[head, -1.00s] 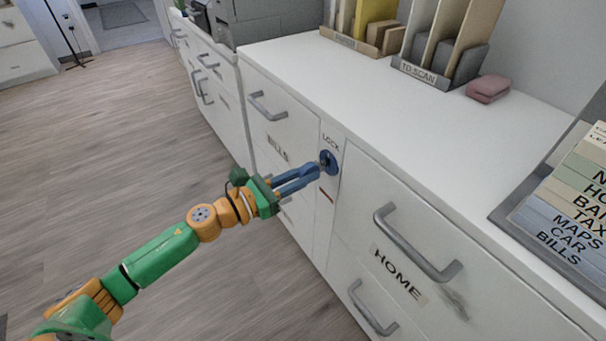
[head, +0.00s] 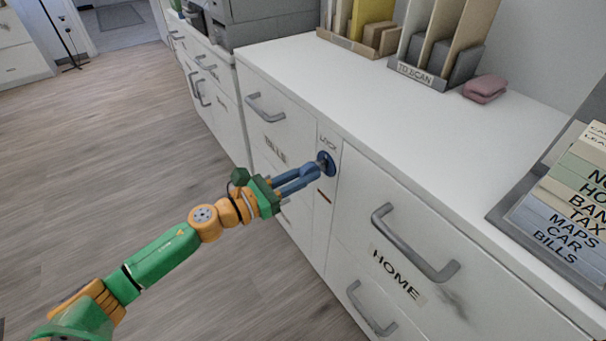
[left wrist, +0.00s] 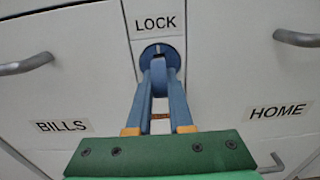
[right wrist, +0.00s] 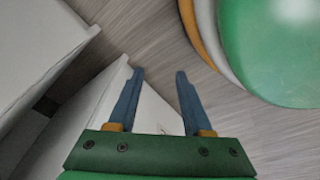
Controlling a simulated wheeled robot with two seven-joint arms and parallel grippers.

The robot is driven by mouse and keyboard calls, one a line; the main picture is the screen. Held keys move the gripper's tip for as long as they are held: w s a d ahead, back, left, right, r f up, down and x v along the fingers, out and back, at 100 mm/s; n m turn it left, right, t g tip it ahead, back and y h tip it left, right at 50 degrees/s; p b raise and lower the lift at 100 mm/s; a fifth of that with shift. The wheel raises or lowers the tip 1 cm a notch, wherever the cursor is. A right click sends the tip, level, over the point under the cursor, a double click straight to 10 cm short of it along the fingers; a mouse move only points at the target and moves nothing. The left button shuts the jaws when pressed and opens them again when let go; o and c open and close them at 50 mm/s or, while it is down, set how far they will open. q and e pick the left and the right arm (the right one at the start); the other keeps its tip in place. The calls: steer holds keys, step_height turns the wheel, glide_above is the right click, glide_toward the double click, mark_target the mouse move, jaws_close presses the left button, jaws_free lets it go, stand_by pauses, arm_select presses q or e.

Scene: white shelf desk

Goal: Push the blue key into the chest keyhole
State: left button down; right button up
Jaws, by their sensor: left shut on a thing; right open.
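The chest keyhole sits in a round blue lock plate (head: 327,162) on the narrow white panel marked LOCK, between the BILLS and HOME drawers. In the left wrist view the plate (left wrist: 148,51) is straight ahead, just beyond the fingertips. My left gripper (head: 314,171) is shut on the blue key (left wrist: 158,61), right in front of the plate. The key's head shows between the fingertips; its front end is hidden against the plate, so its depth in the keyhole cannot be seen. My right gripper (right wrist: 160,75) is open and empty, away from the lock.
Drawer handles stick out on both sides of the lock: the BILLS handle (head: 266,107) and the HOME handle (head: 415,245). The white top (head: 400,110) holds file holders, a pink item (head: 485,89) and a labelled tray (head: 520,215). Open floor lies left.

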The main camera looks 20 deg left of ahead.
arm_select(q)
steer(key=shift+w+d, duration=0.3)
steer(key=shift+w, duration=0.1)
steer(key=shift+w+d, duration=0.25)
steer(key=shift+w, duration=0.1)
stand_by(0.3)
steer(key=c, duration=0.6)
jaws_free()
steer(key=shift+c, duration=0.2)
steer(key=o, duration=0.6)
steer(key=shift+c, duration=0.2)
